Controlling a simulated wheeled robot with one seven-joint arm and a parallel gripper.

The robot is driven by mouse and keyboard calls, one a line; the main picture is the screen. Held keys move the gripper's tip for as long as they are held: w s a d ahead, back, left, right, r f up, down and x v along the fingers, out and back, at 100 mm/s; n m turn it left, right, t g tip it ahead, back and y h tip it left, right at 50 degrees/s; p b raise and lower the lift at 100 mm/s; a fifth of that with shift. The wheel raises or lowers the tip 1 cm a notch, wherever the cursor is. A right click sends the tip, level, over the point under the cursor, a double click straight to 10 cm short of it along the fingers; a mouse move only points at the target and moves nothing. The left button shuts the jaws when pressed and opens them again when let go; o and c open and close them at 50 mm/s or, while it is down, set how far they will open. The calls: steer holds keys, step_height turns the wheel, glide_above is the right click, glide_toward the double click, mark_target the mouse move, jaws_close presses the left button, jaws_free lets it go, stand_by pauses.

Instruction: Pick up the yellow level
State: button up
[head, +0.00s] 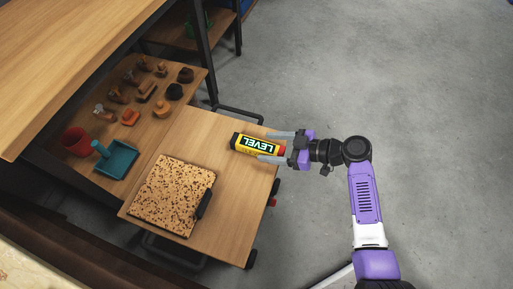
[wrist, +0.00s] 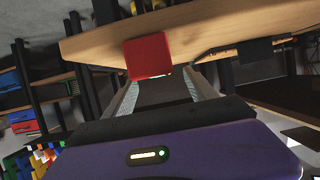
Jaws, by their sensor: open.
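The yellow level (head: 256,145) lies on the wooden cart top (head: 226,222) in the head view, with LEVEL printed on a dark label and a red end toward my gripper. My gripper (head: 272,147) is open at the cart's right edge, its two grey fingers reaching along either side of the level's red end. I cannot tell whether a finger touches it. In the wrist view the red end of the level (wrist: 149,56) shows just beyond the fingertips of my gripper (wrist: 158,78), and hides the rest of the level.
A speckled board (head: 172,195) with a dark handle lies on the cart's front left. A lower shelf at left holds a teal tray (head: 117,158), a red cup (head: 76,141) and several small tools. The floor at right is clear.

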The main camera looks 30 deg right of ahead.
mark_target(261, 146)
steer(key=b+x, duration=0.1)
steer(key=x, duration=0.4)
steer(key=shift+d, duration=0.15)
jaws_close()
